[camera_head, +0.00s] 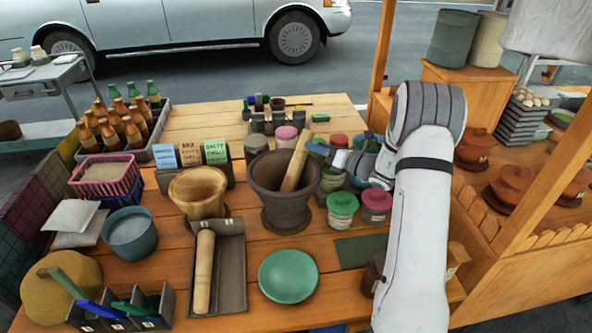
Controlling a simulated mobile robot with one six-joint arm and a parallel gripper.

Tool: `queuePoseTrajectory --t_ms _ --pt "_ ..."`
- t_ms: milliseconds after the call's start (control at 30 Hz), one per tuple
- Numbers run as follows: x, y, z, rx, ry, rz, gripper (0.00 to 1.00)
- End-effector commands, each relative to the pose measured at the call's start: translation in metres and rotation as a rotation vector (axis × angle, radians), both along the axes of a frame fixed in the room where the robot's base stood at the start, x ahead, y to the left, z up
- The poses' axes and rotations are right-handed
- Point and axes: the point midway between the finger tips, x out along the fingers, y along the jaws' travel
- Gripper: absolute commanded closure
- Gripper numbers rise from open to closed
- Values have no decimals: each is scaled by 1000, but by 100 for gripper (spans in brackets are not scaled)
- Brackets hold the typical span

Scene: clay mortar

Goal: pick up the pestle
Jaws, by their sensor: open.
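The wooden pestle (297,160) leans in the dark clay mortar (283,205), its upper end tilted up to the right above the rim. The lower end is hidden inside the bowl. My gripper (318,149), with blue fingertips, is open just right of the pestle's upper part, reaching in from the right. I cannot tell from this view whether a fingertip touches the pestle. A second wooden rod (203,271), also pestle-like, lies in a grey tray (233,279) at the front left of the mortar.
Lidded jars (342,205) stand close right of the mortar, under my arm. A wooden bowl (198,193) is at its left and a green plate (288,276) in front. A wooden post (548,180) rises at right.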

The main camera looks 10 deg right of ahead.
Motion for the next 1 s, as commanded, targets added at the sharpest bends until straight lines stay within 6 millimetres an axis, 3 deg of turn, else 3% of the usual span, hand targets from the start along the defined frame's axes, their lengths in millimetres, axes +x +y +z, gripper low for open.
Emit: queuePoseTrajectory --t_ms 367,633,1000 --pt "32 36 1 -2 1 2 39" --pt "36 38 0 -2 0 0 39" --pt "36 38 0 -3 0 -1 69"
